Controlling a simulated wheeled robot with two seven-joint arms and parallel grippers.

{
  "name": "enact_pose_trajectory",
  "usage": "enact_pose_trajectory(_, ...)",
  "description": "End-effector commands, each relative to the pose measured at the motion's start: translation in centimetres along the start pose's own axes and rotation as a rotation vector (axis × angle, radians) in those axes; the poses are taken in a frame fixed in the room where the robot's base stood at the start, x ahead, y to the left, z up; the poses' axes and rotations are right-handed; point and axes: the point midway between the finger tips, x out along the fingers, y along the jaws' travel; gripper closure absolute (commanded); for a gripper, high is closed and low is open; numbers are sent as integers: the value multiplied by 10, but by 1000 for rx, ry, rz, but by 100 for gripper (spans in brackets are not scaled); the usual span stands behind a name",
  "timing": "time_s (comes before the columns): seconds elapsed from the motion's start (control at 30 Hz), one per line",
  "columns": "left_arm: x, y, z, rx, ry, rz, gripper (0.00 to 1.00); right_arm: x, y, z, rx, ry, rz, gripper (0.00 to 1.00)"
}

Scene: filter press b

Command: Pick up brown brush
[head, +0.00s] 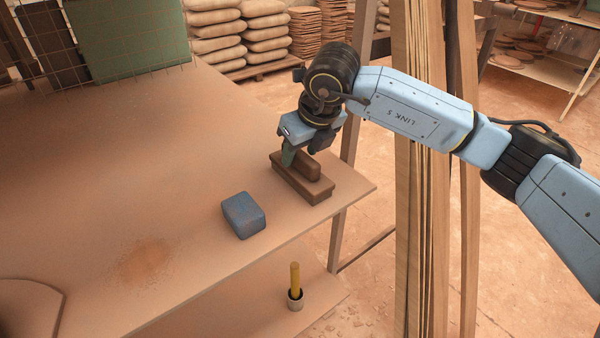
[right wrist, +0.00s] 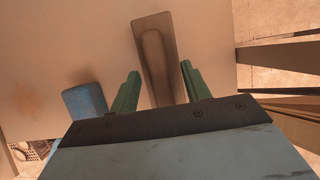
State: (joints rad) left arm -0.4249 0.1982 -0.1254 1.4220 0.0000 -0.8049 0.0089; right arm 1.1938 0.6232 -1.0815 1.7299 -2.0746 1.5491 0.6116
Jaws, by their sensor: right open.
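The brown brush (head: 316,186) lies on the table near its right corner, a long block with a raised grip on top. In the right wrist view the brush (right wrist: 154,50) runs up from between the fingers. My right gripper (head: 300,158) is open above the brush's far part, with green fingers. In the right wrist view the two fingertips (right wrist: 158,72) stand on either side of the brush, apart from it. Whether they are level with the grip is hard to tell. My left gripper is not in view.
A blue block (head: 243,216) lies on the table (head: 190,180) left of the brush. A yellow-handled tool (head: 295,280) stands in a small cup on a lower shelf. Wooden boards (head: 415,200) stand upright right of the table. The table's middle is clear except for some dust.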

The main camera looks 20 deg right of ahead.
Motion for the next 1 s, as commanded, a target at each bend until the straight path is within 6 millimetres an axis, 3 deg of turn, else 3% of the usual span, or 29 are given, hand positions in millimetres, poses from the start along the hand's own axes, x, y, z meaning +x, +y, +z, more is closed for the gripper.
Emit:
enact_pose_trajectory(0.13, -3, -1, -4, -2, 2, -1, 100, 11, 1, 0, -1, 0, 2, 53)
enact_pose_trajectory(1.0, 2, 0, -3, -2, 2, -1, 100, 15, 1, -2, -1, -1, 2, 53)
